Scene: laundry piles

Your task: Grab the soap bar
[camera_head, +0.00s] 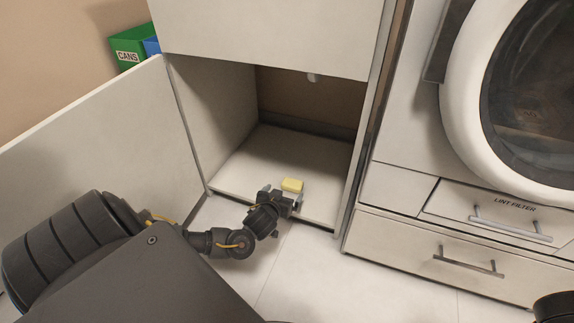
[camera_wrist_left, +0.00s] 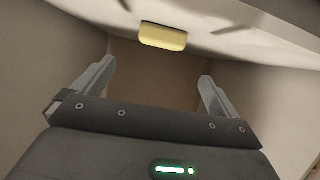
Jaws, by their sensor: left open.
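The pale yellow soap bar (camera_head: 292,185) lies on the floor of the open white cabinet, near its front edge. In the left wrist view the soap bar (camera_wrist_left: 163,37) shows at the top, beyond the fingertips and roughly centred between them. My left gripper (camera_head: 287,200) is at the cabinet's front edge, just in front of the soap and close to it. In the left wrist view the left gripper (camera_wrist_left: 157,72) is open, with nothing between its fingers. The head view does not clearly show the gap between fingers and soap. My right gripper is not in view.
The cabinet's door (camera_head: 95,145) stands open on the left. Side walls and an upper panel (camera_head: 270,35) bound the opening. A washer or dryer with a lint filter drawer (camera_head: 500,210) stands at right. A green cans bin (camera_head: 128,52) is behind the door. The cabinet floor (camera_head: 270,155) behind the soap is clear.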

